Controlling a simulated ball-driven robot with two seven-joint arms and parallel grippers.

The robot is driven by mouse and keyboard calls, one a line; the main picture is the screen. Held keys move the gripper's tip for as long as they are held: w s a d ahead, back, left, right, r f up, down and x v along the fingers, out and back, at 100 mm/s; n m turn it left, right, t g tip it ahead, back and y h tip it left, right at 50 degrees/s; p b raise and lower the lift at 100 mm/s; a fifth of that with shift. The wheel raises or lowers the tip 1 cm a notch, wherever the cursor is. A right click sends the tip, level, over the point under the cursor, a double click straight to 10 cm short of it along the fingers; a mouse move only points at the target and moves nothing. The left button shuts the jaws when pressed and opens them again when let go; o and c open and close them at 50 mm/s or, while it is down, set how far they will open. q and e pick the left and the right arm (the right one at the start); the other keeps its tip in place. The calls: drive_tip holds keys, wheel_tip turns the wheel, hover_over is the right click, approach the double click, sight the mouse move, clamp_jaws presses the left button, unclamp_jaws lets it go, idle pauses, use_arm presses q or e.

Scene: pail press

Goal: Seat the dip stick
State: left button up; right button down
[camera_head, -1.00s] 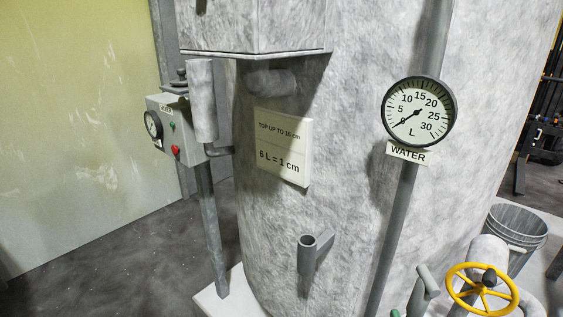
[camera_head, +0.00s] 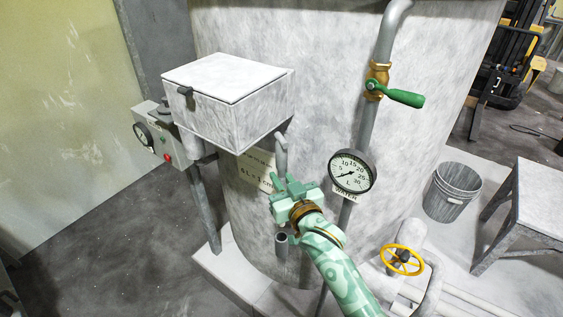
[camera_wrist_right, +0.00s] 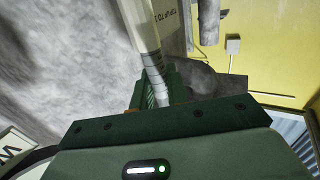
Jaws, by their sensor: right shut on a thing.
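My right gripper (camera_head: 288,188) is in front of the big grey tank (camera_head: 325,60) and shut on the dip stick. The stick's grey, hooked top (camera_head: 282,150) rises above the jaws in the head view. In the right wrist view, the pale stick with ring-like marks (camera_wrist_right: 150,50) runs up from between the fingers (camera_wrist_right: 158,92). A short open tube (camera_head: 282,241) on the tank wall is below the gripper. Its dark mouth shows, with no stick visible in it. The stick's lower part is hidden in the head view. My left gripper is not in view.
A lidded box (camera_head: 228,98) juts out at upper left of the gripper. The water gauge (camera_head: 352,172) and its pipe stand close on the right, with a green-handled valve (camera_head: 400,97) above. A yellow handwheel (camera_head: 402,260), pail (camera_head: 452,192) and stool (camera_head: 528,200) are further right.

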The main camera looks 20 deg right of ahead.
drive_tip(key=shift+f, duration=0.35)
wheel_tip(320, 180, down, 4)
drive_tip(key=b, duration=0.3)
drive_tip(key=shift+f, duration=0.2)
drive_tip(key=shift+p, duration=0.3)
idle(0.6)
